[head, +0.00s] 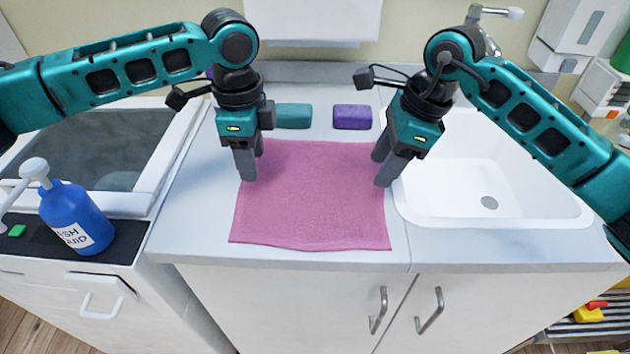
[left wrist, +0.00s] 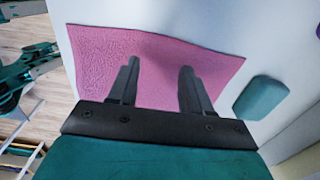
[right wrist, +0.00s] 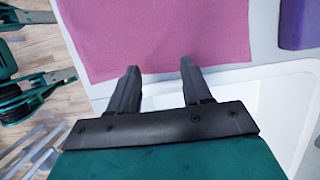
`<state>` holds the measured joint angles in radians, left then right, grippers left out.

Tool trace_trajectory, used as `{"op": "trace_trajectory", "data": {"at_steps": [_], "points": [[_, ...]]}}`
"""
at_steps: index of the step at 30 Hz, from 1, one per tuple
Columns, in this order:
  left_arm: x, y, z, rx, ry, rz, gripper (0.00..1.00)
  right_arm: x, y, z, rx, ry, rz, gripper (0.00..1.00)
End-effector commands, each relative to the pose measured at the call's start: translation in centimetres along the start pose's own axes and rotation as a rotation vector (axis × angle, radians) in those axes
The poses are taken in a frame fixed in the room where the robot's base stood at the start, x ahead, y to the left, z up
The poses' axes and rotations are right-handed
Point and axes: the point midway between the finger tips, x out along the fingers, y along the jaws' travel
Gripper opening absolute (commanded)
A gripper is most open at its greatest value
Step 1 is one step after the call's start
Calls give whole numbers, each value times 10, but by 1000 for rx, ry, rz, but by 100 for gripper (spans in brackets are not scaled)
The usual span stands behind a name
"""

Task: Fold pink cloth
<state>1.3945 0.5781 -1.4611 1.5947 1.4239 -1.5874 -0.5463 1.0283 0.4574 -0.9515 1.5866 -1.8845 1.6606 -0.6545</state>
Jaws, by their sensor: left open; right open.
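The pink cloth (head: 312,200) lies flat and spread out on the counter, its near edge close to the counter's front. It also shows in the left wrist view (left wrist: 110,55) and the right wrist view (right wrist: 150,35). My left gripper (head: 248,168) is open over the cloth's left side, towards its far end. My right gripper (head: 383,172) is open over the cloth's right edge, beside the sink. Nothing is between the fingers of either gripper. The far corners of the cloth are partly hidden by the grippers in the head view.
A teal block (head: 293,116) and a purple block (head: 352,117) lie behind the cloth. A white sink (head: 470,205) is at the right. A blue pump bottle (head: 75,218) stands on the unit at the left. The counter (head: 195,215) left of the cloth is bare.

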Motion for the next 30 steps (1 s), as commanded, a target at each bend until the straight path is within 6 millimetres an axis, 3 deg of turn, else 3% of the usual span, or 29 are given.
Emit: {"op": "trace_trajectory", "data": {"at_steps": [3,9,30], "points": [[18,0,0,-1,-1,1,49,17,1,-5,0,0,4,49],[33,0,0,-1,-1,1,49,32,1,-10,-1,0,2,49],[40,0,0,0,0,0,49,37,0,-11,-1,1,1,49]]}}
